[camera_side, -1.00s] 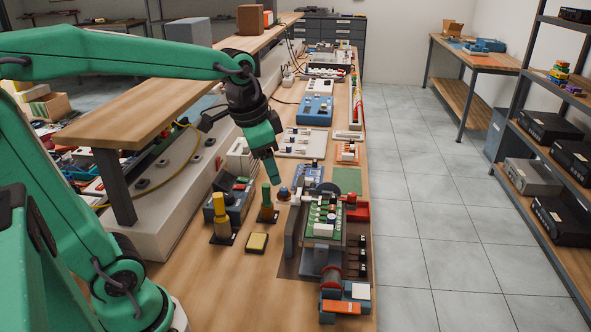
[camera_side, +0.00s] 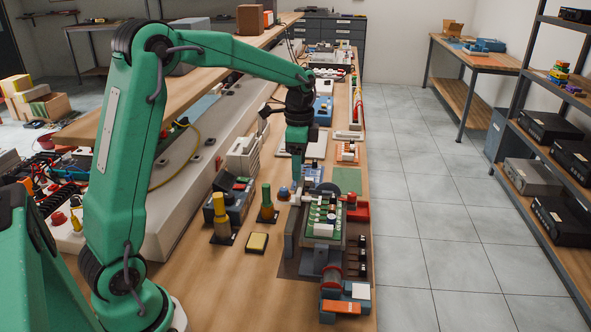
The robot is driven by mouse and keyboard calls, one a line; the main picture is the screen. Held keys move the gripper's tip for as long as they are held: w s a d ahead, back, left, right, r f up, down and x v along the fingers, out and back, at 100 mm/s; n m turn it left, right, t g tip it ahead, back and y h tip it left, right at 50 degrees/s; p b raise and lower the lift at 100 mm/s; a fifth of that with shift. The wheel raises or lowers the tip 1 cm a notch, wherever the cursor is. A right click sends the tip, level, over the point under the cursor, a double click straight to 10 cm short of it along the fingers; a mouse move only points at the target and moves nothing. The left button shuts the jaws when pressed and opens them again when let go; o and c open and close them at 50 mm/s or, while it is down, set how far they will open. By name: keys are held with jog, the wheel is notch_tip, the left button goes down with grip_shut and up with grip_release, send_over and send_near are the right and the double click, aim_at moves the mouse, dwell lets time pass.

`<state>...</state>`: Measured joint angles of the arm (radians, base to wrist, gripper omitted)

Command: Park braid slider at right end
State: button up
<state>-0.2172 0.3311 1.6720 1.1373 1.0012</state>
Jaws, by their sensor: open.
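A green circuit board (camera_side: 323,218) with several small parts lies in a grey fixture on the bench. I cannot tell for sure which part is the braid slider. At the fixture's near end are a dark red roller (camera_side: 331,275), an orange strip (camera_side: 341,307) and a white block (camera_side: 360,291). A red block (camera_side: 357,211) stands at the board's right.
Yellow (camera_side: 220,208) and green (camera_side: 267,197) upright handles stand left of the fixture, with a yellow pad (camera_side: 257,242) in front. Dark clips line the fixture's right side. Bare wood lies at the near left. The bench's right edge is close to the fixture.

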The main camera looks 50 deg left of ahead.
aim_at(299, 192)
jog(key=shift+f, duration=0.15)
jog(key=shift+f, duration=3.8)
jog(key=shift+c, duration=0.2)
grip_shut()
jog(key=w+a, duration=0.8)
jog(key=shift+w+a+r, duration=0.15)
jog(key=shift+w+a, duration=0.05)
jog(key=shift+w, duration=0.1)
jog(key=shift+o, duration=0.2)
grip_release()
jog(key=shift+s, duration=0.1)
